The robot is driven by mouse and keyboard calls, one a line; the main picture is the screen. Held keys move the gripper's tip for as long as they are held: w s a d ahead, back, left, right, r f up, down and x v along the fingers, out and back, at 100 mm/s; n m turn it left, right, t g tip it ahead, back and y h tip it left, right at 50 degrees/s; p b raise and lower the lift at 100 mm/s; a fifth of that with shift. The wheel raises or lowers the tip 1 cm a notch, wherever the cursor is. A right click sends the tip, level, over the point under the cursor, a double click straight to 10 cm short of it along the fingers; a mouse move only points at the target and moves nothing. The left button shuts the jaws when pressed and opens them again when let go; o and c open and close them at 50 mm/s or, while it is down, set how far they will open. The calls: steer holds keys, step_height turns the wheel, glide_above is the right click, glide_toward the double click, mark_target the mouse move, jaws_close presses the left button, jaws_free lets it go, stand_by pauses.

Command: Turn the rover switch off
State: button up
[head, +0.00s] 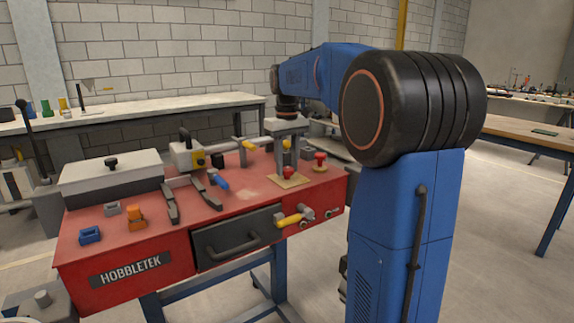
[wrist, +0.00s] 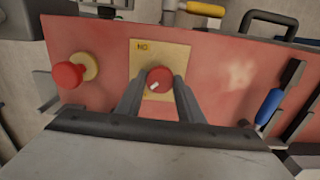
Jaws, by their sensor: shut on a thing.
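A round red knob (wrist: 157,74), which appears to be the rover switch, sits on a yellow plate (wrist: 141,52) on the red bench top. A pale mark on the knob points to its lower left. Small lettering on the plate is too blurred to read surely. My gripper (wrist: 159,92) reaches down over the plate, with one finger on each side of the knob, shut on it. In the head view the knob (head: 288,174) and the plate (head: 288,182) show at the bench's right part, below my gripper (head: 286,165).
A red mushroom button (head: 320,158) on a yellow base stands close by. A blue-handled tool (head: 219,187) and dark bars lie left of the plate. A yellow-handled valve (head: 293,218) juts from the red bench's front, beside a drawer (head: 235,238). A grey box (head: 110,178) stands at the left.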

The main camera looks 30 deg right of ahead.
mark_target(287, 169)
steer(key=shift+n, duration=0.3)
steer(key=o, duration=1)
steer(key=shift+o, duration=0.2)
step_height(287, 169, up, 17)
steer(key=shift+r, duration=0.2)
stand_by(0.3)
